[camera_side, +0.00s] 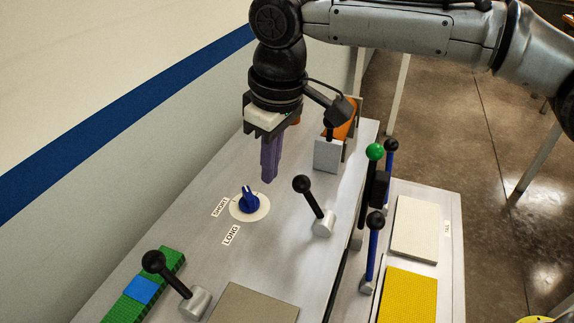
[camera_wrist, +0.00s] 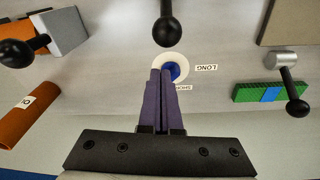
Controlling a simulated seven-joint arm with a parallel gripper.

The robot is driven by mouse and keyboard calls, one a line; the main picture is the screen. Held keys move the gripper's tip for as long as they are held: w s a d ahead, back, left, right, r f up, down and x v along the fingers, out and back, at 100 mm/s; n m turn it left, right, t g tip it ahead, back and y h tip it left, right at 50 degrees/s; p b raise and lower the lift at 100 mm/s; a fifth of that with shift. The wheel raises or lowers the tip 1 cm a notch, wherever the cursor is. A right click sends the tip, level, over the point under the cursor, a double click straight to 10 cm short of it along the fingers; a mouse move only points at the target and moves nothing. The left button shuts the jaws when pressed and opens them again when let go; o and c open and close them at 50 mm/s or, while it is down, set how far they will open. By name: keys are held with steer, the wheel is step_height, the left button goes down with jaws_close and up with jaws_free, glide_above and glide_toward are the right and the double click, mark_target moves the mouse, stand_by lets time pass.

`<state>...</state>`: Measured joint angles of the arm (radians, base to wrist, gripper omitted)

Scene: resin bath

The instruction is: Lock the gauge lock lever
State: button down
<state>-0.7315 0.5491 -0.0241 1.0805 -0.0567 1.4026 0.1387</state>
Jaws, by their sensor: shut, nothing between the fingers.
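No lever carries a readable gauge lock label. One black-ball lever on a silver hub (camera_side: 195,303) stands beside a green strip with a blue block (camera_side: 142,290), its arm leaning up and left. In the wrist view this lever (camera_wrist: 290,85) is at the right. Another black-ball lever (camera_side: 313,203) stands near the middle of the grey bench and shows at the top of the wrist view (camera_wrist: 166,30). My gripper (camera_side: 268,180), with purple fingers, is shut and empty, pointing down above the bench near the blue dial. It also shows in the wrist view (camera_wrist: 164,75). It appears apart from both levers.
The blue dial (camera_side: 250,203) sits between SHORT and LONG labels. A grey block (camera_side: 327,155) with an orange part stands behind my gripper. Bare bench lies around the dial.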

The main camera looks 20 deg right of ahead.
mark_target(311, 201)
steer(key=shift+s+d+r, duration=0.2)
steer(key=shift+s+d, duration=0.2)
steer(key=shift+s, duration=0.25)
steer(key=shift+s+d+r, duration=0.2)
steer(key=shift+s+d, duration=0.2)
steer(key=shift+s, duration=0.2)
steer(key=shift+s+d+r, duration=0.1)
steer(key=shift+s+d+r+t, duration=0.1)
steer(key=shift+d+t, duration=0.05)
steer(key=shift+t, duration=0.15)
